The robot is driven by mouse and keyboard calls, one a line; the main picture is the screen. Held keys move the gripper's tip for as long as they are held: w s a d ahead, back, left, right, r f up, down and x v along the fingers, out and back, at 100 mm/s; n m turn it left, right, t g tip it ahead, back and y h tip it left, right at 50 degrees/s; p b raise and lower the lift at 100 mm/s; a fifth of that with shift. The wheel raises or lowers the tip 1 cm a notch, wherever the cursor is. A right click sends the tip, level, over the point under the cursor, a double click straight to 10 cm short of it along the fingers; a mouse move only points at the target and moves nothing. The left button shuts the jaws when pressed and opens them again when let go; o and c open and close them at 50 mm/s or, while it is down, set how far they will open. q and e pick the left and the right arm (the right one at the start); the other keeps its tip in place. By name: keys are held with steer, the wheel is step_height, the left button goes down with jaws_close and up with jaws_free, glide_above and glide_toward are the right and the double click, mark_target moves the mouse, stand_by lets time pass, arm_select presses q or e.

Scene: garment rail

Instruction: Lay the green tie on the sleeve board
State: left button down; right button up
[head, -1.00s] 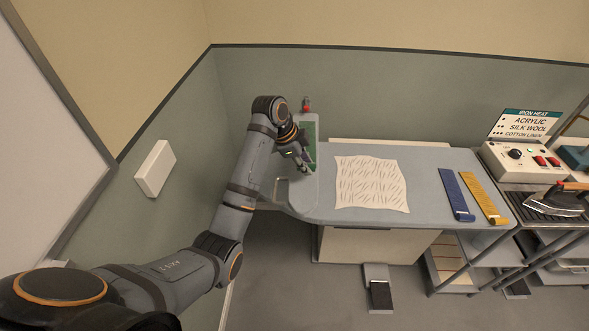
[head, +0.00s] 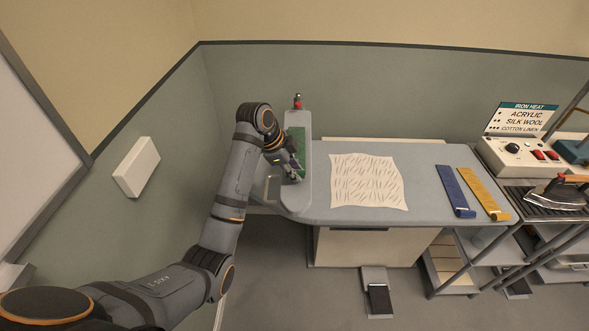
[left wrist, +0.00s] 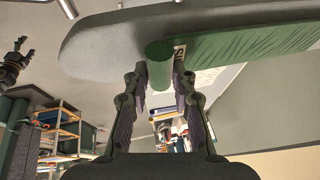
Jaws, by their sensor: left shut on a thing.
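The green tie (head: 296,142) lies lengthwise along the narrow grey sleeve board (head: 306,122) at the left end of the ironing table. My left gripper (head: 294,176) is at the near end of the tie, shut on it. In the left wrist view, the tie's rolled green end (left wrist: 159,51) sits between the fingertips (left wrist: 160,82), beside the sleeve board's rounded end (left wrist: 85,38). The flat length of the tie (left wrist: 250,45) runs off to the right, with a lettered label near the roll. A small dark claw-like shape at the far left there may be my right gripper.
A wrinkled cream cloth (head: 367,181) lies on the table (head: 425,176). A blue tie (head: 454,191) and a yellow tie (head: 479,193) lie at its right end. An iron (head: 558,192) and a control box (head: 523,158) stand further right. A wall is close on the left.

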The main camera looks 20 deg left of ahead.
arm_select(q)
steer(key=shift+f, duration=0.2)
steer(key=shift+w+f, duration=0.2)
steer(key=c, duration=1.5)
jaws_free()
steer(key=shift+d+f, duration=0.1)
steer(key=o, duration=0.4)
steer(key=shift+r, duration=0.25)
steer(key=v, duration=0.2)
steer(key=shift+w+r+b, duration=0.1)
steer(key=shift+r+b, duration=0.25)
steer(key=shift+b, duration=0.05)
steer(key=p+v, duration=0.1)
steer(key=v, duration=0.2)
steer(key=shift+r+p, duration=0.3)
steer(key=shift+p, duration=0.05)
steer(key=p+v, duration=0.5)
steer(key=v, duration=0.1)
steer(key=shift+s+r+p, duration=0.2)
steer(key=shift+r+p, duration=0.05)
steer(key=shift+p, duration=0.05)
arm_select(e)
step_height(320, 180, up, 6)
steer(key=shift+d+r, duration=0.15)
steer(key=shift+r, duration=0.05)
